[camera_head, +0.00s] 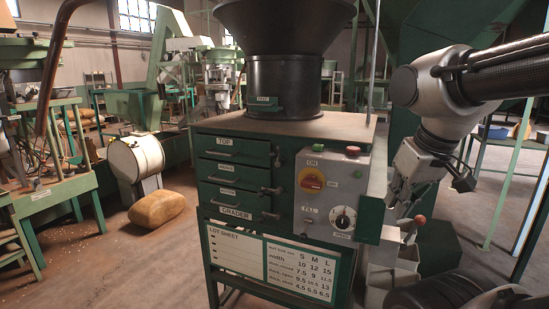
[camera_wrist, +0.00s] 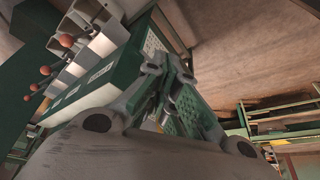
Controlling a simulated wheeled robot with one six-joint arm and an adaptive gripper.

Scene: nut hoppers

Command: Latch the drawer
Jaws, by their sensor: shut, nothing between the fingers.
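The green grader cabinet (camera_head: 205,170) stands in the middle of the head view. Its front has a stack of drawers; the top drawer (camera_head: 235,151) has a TOP label, and the drawer fronts look flush. Small dark latches sit at their right edges. The top latch (camera_head: 276,157) looks upright, and the middle latch (camera_head: 271,190) and lower latch (camera_head: 269,215) look more sideways. My gripper (camera_head: 393,200) is shut and empty, right of the control box and apart from the latches.
The control box (camera_head: 325,195) with knobs stands between the latches and my gripper. A green plate (camera_head: 368,221) juts at its right edge. White chutes (camera_head: 390,260) and ball-ended levers (camera_wrist: 66,40) are near my gripper. A sack (camera_head: 156,208) lies on the left floor.

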